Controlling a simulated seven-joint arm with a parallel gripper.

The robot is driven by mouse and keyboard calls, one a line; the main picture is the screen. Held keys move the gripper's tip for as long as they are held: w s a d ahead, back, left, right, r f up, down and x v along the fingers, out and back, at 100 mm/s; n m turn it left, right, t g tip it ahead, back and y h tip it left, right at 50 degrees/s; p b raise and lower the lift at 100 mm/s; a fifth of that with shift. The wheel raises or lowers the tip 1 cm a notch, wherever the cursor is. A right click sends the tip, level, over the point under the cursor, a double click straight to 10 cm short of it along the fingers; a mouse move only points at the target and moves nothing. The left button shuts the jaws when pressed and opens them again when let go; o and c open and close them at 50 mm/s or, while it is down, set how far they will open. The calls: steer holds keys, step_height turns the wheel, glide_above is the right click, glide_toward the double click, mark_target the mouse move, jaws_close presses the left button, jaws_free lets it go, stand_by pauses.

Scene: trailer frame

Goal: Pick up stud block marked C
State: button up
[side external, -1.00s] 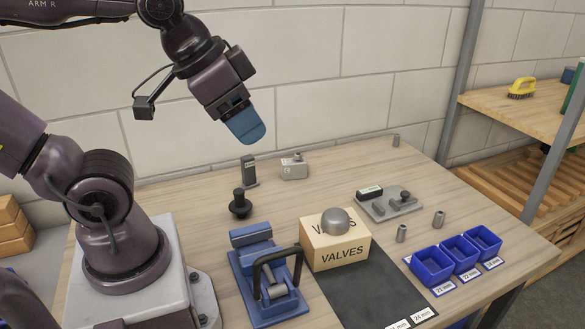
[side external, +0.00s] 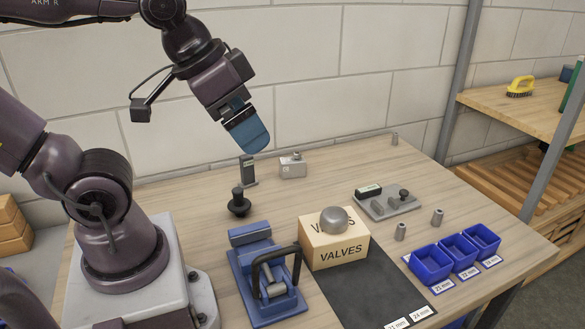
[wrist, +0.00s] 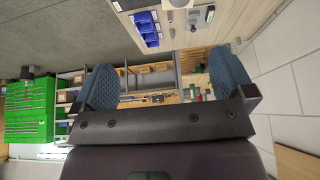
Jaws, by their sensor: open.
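No letter C can be read on any part, so I cannot tell which is the marked stud block. Small upright grey metal pieces stand at the right of the bench: one (side external: 400,232), a second (side external: 438,217) and a third far back (side external: 395,139). A light grey block (side external: 293,167) with a small knob on top sits near the back wall. My gripper (side external: 247,132) hangs in the air above the back of the bench, left of that grey block. In the wrist view my gripper (wrist: 165,87) is open, with nothing between its two blue fingers.
A VALVES box (side external: 341,252) with a grey dome stands mid-bench. A blue clamp fixture (side external: 246,281), black knob (side external: 239,203), upright dark gauge (side external: 248,171) and grey plate with parts (side external: 390,209) surround it. Blue bins (side external: 432,264) stand at right.

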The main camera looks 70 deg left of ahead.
steer(key=w+a+f+g, duration=0.2)
steer(key=w+f+g, duration=0.1)
steer(key=f, duration=0.2)
steer(key=m+g+y, duration=0.3)
steer(key=m+y, duration=1.4)
steer(key=y, duration=0.1)
glide_above(295, 162)
steer(key=d, duration=0.5)
step_height(295, 162, down, 19)
step_height(295, 162, down, 6)
steer(key=shift+w+d+f, duration=0.1)
steer(key=shift+d, duration=0.05)
steer(key=a, duration=0.5)
steer(key=shift+c, duration=0.2)
